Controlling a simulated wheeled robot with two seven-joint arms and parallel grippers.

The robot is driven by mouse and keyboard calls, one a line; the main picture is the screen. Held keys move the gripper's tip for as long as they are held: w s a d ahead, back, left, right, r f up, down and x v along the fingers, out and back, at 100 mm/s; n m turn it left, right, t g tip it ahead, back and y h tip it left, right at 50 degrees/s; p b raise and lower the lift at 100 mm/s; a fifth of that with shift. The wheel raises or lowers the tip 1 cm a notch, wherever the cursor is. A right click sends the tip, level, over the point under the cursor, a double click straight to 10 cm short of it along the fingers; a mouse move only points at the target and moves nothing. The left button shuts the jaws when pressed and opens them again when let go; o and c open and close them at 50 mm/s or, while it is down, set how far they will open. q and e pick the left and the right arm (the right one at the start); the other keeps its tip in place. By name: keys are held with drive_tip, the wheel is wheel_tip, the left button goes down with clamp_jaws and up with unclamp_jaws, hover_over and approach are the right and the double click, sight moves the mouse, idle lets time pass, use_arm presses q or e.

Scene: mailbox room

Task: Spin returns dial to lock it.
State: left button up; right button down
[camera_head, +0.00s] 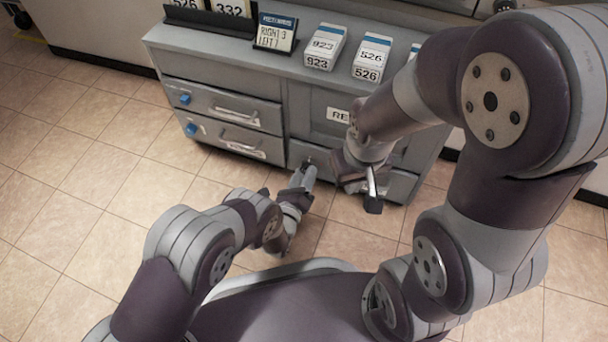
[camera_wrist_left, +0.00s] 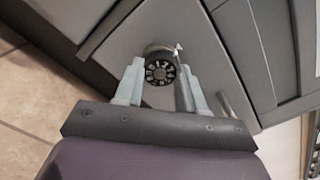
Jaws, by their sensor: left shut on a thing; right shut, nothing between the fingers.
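The returns dial (camera_wrist_left: 160,70) is a round black dial with white marks on the grey cabinet's lower front. In the left wrist view it sits between the two pale fingers of my left gripper (camera_wrist_left: 161,84), which is shut on it. In the head view my left gripper (camera_head: 306,170) reaches the lower front of the cabinet and mostly hides the dial. My right gripper (camera_head: 372,190) is shut and empty, to the right of the left one, in front of the cabinet. A card headed RETURNS (camera_head: 274,33) stands on the cabinet top, reading "RIGHT 3" and "LEFT" with an unclear last character.
The grey cabinet (camera_head: 225,45) has two drawers on the left with blue knobs (camera_head: 191,129) and a door labelled "RE" (camera_head: 338,115), partly hidden by my right arm. White boxes marked 923 (camera_head: 324,46) and 526 (camera_head: 371,56) stand on top. The tiled floor (camera_head: 80,190) at left is clear.

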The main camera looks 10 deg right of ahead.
use_arm(q)
drive_tip(key=shift+m, duration=1.9)
use_arm(e)
drive_tip(key=shift+r, duration=0.1)
use_arm(q)
drive_tip(key=o, duration=1.1)
drive_tip(key=shift+c, duration=0.2)
